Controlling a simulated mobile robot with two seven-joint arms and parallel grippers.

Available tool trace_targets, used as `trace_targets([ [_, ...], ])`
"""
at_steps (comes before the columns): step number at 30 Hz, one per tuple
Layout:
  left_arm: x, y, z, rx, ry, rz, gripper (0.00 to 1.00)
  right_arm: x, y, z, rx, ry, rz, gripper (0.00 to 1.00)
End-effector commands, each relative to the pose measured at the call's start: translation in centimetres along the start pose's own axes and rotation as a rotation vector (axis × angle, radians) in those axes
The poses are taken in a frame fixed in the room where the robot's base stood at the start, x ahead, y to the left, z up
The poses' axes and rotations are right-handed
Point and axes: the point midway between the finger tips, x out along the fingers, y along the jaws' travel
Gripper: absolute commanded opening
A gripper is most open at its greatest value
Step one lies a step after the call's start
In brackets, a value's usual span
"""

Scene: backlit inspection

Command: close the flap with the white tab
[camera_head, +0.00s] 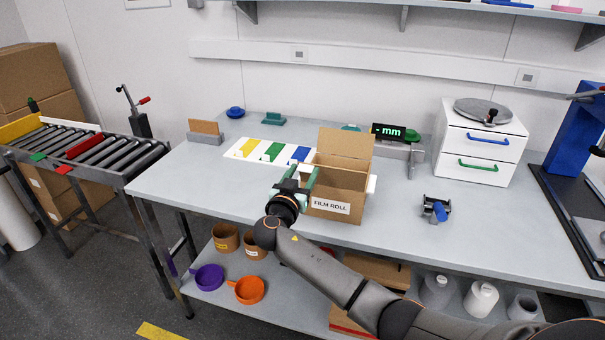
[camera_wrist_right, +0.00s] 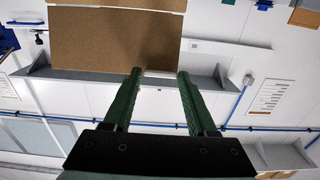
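An open cardboard box (camera_head: 337,190) labelled "FILM ROLL" stands on the grey table. Its back flap (camera_head: 346,142) stands upright. My right gripper (camera_head: 298,174) is at the box's left side, its green fingers apart and pointing away from the head camera. In the right wrist view my right gripper (camera_wrist_right: 160,75) is open, with a brown cardboard panel (camera_wrist_right: 115,40) just beyond the fingertips. A small pale strip shows at the panel's edge between the fingertips; I cannot tell whether it is the white tab. My left gripper is out of view.
A sheet with coloured shapes (camera_head: 235,152) lies behind and left of the box. A display reading "mm" (camera_head: 389,132) stands behind right. A small black-and-blue device (camera_head: 436,208) and a white drawer unit (camera_head: 481,149) are to the right. The table's front left is clear.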

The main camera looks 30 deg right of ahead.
Motion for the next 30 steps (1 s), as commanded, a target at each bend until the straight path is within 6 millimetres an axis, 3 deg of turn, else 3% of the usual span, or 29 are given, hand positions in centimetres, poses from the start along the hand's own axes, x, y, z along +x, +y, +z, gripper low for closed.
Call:
trace_targets([
  [2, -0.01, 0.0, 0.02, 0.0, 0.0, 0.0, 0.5, -0.02, -0.01, 0.01, 0.0, 0.0, 0.0, 0.47],
  [15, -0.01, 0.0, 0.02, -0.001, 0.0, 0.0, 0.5, -0.04, -0.01, 0.03, 0.0, -0.001, 0.0, 0.0],
  [30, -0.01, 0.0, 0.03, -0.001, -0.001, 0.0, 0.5, -0.05, -0.02, 0.05, 0.0, -0.001, 0.0, 0.0],
])
